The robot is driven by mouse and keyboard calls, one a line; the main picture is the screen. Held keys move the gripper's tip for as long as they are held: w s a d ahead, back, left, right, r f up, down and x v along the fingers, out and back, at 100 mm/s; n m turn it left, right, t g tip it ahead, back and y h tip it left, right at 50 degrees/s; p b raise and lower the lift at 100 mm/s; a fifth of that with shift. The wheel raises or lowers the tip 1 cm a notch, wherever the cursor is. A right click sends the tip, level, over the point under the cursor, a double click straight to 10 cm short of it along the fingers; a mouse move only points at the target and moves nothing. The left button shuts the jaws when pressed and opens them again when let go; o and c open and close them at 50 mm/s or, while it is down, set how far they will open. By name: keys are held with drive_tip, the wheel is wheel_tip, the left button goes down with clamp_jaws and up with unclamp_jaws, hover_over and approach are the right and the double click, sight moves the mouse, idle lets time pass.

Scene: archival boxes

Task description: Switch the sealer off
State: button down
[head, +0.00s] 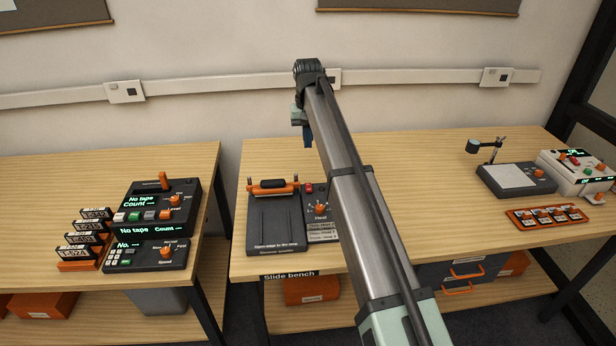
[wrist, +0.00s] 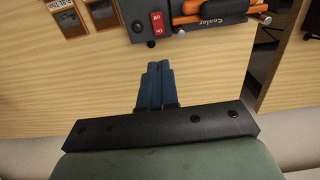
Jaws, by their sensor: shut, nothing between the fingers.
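The sealer (head: 275,225) is a dark grey device with an orange-handled bar (head: 272,187) on the slide bench. Its red rocker switch (head: 309,188) sits at its back edge, right of the bar. In the wrist view the switch (wrist: 156,22) carries white lettering beside the "Sealer" label (wrist: 195,27); which side is pressed I cannot tell. My gripper (head: 308,136) is above the bench behind the sealer. Its blue fingers (wrist: 156,68) are shut and empty, pointing toward the switch but apart from it in the wrist view.
My arm hides part of the bench right of the sealer's Heat knob (head: 320,208). Label printers (head: 155,205) stand on the left table. A dark plate device (head: 518,178), a white unit (head: 578,172) and an orange tray (head: 549,217) are at the right. Bench behind the sealer is clear.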

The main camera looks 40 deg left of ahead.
sight(308, 184)
drive_tip(key=shift+f, duration=0.1)
wheel_tip(308, 184, down, 14)
drive_tip(key=shift+r, duration=0.1)
idle(0.6)
drive_tip(key=shift+w+f, duration=0.1)
drive_tip(key=shift+f, duration=0.15)
drive_tip(key=shift+d, duration=0.15)
idle(0.4)
drive_tip(key=shift+s+d+r, duration=0.35)
drive_tip(key=shift+s+d, duration=0.05)
drive_tip(key=shift+s, duration=0.15)
wheel_tip(308, 184, up, 14)
drive_tip(key=w+a, duration=0.2)
drive_tip(key=shift+f, duration=0.15)
idle(0.4)
